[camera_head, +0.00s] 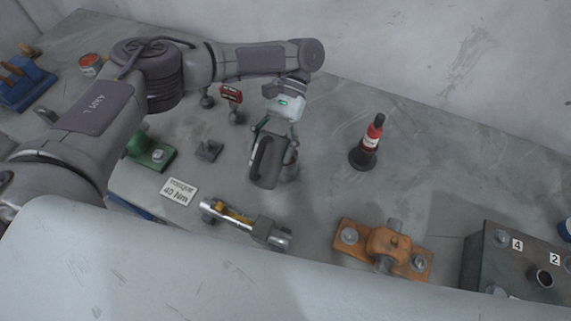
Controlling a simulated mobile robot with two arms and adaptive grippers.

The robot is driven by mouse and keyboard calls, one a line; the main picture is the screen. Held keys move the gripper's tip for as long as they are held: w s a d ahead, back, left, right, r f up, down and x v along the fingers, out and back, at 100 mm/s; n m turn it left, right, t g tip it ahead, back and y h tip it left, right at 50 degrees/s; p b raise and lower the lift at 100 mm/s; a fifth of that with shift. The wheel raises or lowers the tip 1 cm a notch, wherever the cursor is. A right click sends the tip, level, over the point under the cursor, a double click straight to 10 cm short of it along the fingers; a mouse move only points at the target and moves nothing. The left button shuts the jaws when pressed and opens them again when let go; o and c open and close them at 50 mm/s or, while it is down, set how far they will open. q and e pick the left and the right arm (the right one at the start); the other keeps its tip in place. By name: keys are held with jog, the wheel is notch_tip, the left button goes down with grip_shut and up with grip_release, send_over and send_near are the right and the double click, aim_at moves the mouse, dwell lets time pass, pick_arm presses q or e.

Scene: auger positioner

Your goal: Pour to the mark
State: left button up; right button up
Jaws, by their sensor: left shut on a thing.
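My left gripper (274,138) reaches down from the left arm and is shut on a dark grey jug-like vessel (268,170) near the middle of the table. A pale strip, perhaps a handle or a marking, shows on its left side. Another grey rounded shape (291,166) shows close against its right side; I cannot tell whether it is a part of it or a separate vessel. I cannot see into the vessel, and no mark or liquid is visible. My right gripper is not in view.
A grey and yellow tool (245,222), a lettered card (179,190) and an orange bracket (388,246) lie at the front. A dark numbered box (520,262) stands at right. A green item (150,150) and red stand (232,95) are at left. The back right is clear.

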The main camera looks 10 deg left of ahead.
pick_arm(q)
jog(key=shift+s+a+f+t+h, duration=0.15)
jog(key=shift+s+f+t, duration=0.15)
jog(key=shift+f+t, duration=0.35)
jog(key=shift+s+a+f+t+h, duration=0.15)
jog(key=shift+s+f+t, duration=0.2)
jog(key=shift+t, duration=0.4)
jog(key=shift+w+d, duration=0.1)
jog(key=shift+d, duration=0.05)
jog(key=shift+f, duration=0.1)
notch_tip(320, 180, down, 4)
jog(key=t, duration=0.4)
jog(key=shift+h, duration=0.4)
jog(key=shift+w+f+t+h, duration=0.15)
jog(key=shift+f+t, duration=0.35)
jog(key=shift+t, duration=0.4)
jog(key=shift+f+t+h, duration=0.15)
jog(key=shift+f+t, duration=0.35)
jog(key=shift+t, duration=0.4)
jog(key=shift+r, duration=3)
